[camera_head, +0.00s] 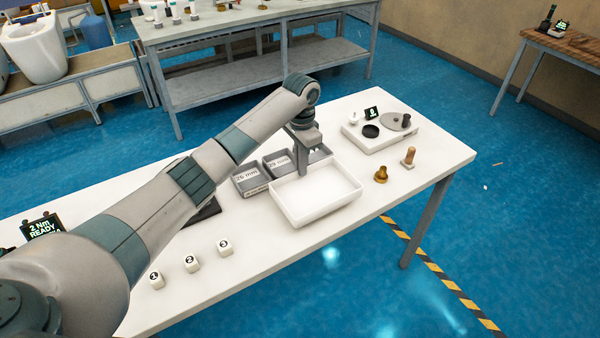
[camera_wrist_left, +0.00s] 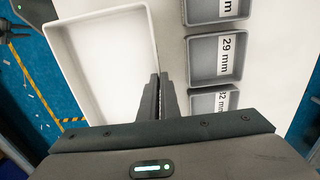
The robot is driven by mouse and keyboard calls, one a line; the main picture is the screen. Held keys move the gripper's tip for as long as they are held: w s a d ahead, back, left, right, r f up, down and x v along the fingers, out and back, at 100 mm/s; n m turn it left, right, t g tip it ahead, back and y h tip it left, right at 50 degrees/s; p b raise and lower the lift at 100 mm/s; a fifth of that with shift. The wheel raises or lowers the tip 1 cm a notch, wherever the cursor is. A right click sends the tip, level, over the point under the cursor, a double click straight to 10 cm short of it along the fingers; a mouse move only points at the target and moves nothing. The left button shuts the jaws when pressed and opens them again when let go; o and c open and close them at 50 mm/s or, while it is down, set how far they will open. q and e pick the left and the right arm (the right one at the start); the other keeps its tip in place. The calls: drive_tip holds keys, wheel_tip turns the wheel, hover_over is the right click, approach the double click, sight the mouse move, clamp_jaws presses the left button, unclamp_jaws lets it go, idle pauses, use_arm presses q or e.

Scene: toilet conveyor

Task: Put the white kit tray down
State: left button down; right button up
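The white kit tray (camera_head: 312,214) is an empty, shallow rectangular box at the middle of the white table; it also fills the left of the left wrist view (camera_wrist_left: 100,60). My left gripper (camera_head: 304,168) points down at the tray's back wall. In the left wrist view its fingers (camera_wrist_left: 160,92) are close together, with the tray's wall running between them. The tray looks level, on or just above the tabletop; I cannot tell if it touches. A dark shape at the upper left of the left wrist view looks like my right gripper (camera_wrist_left: 10,30), partly cut off.
Grey bins marked 26 mm (camera_head: 246,180) and 29 mm (camera_head: 279,162) stand just behind the tray. A brass piece (camera_head: 381,174) and a wooden-handled piece (camera_head: 409,157) stand right of it. A white fixture (camera_head: 380,134) is at back right. Numbered white cubes (camera_head: 190,264) are at front left.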

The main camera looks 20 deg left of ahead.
use_arm(q)
drive_tip(key=shift+w+a+f, duration=0.2)
drive_tip(key=shift+w+a, duration=0.05)
drive_tip(key=shift+f+p, duration=0.8)
drive_tip(key=shift+f, duration=1.2)
drive_tip(key=shift+f, duration=0.1)
drive_tip(key=c, duration=2)
unclamp_jaws()
